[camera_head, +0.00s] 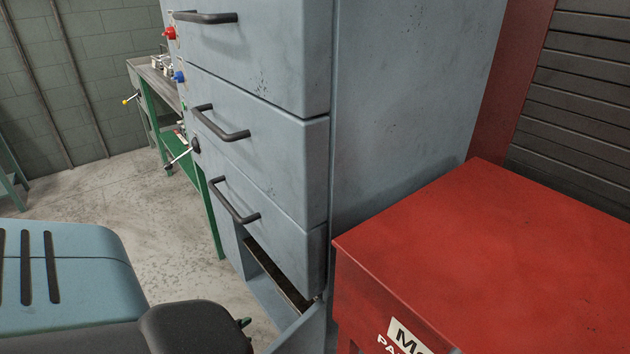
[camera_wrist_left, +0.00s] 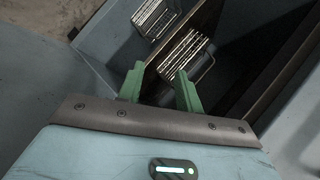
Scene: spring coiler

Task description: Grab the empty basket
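My left gripper (camera_wrist_left: 160,72) shows in the left wrist view with its two green fingers apart and nothing clearly between them. In the head view only a small green part of it (camera_head: 243,322) shows beside the cabinet's low opening. Beyond the fingertips, in a dark recess, are two stacks of pale metal strips or coils, a nearer one (camera_wrist_left: 183,52) and a farther one (camera_wrist_left: 152,18). A thin wire loop (camera_wrist_left: 204,66) stands at the nearer stack's right side. I cannot tell whether either is a basket or empty. My right gripper is not in view.
A blue-grey cabinet (camera_head: 400,110) with black-handled drawers stands in the middle, open at its bottom (camera_head: 278,274). A red box (camera_head: 490,260) is close on the right. A green-legged bench (camera_head: 158,80) stands behind. The concrete floor (camera_head: 130,195) at left is clear.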

